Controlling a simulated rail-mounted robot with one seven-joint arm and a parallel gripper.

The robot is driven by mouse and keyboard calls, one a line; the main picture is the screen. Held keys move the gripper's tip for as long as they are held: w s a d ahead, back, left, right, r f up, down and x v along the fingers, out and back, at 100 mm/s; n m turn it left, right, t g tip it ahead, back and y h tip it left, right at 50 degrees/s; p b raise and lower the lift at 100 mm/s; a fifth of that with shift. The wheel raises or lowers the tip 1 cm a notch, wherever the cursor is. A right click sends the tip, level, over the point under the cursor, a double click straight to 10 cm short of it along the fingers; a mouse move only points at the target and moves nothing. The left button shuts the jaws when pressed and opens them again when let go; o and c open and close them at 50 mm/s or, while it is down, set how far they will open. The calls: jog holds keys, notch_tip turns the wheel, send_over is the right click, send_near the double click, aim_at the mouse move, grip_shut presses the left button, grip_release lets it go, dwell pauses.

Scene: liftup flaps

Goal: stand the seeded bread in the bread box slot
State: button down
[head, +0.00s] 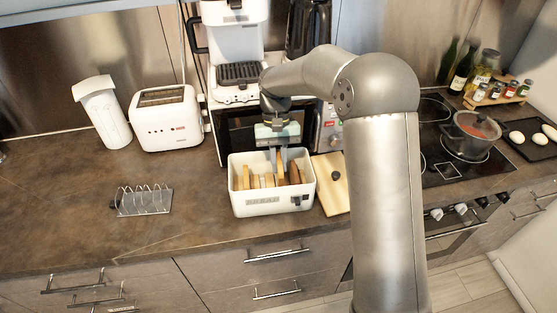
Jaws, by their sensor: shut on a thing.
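The white bread box (272,205) stands open on the counter, with BREAD lettered on its front. Several bread slices (246,177) stand upright side by side in it, with darker brown ones (295,173) toward the right. My gripper (279,172) points down into the box, right of its middle. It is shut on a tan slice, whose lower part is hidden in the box. I cannot make out seeds on any slice at this size, nor whether the held slice touches the slot floor.
The wooden lid (331,188) with a dark knob lies right of the box. A metal toast rack (144,201) and a white toaster (166,121) are on the left. A coffee machine (236,50) stands behind. The counter between rack and box is clear.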

jog(key=shift+f+b, duration=1.2)
jog(key=shift+f, duration=1.05)
jog(key=c, duration=1.4)
grip_release()
jog(key=shift+o, duration=0.2)
jog(key=v, duration=1.1)
jog(key=shift+w+r+b, duration=0.1)
jog(key=shift+r+b, duration=0.15)
jog(key=shift+b, duration=0.05)
jog(key=shift+w+r, duration=0.1)
jog(key=shift+r, duration=0.2)
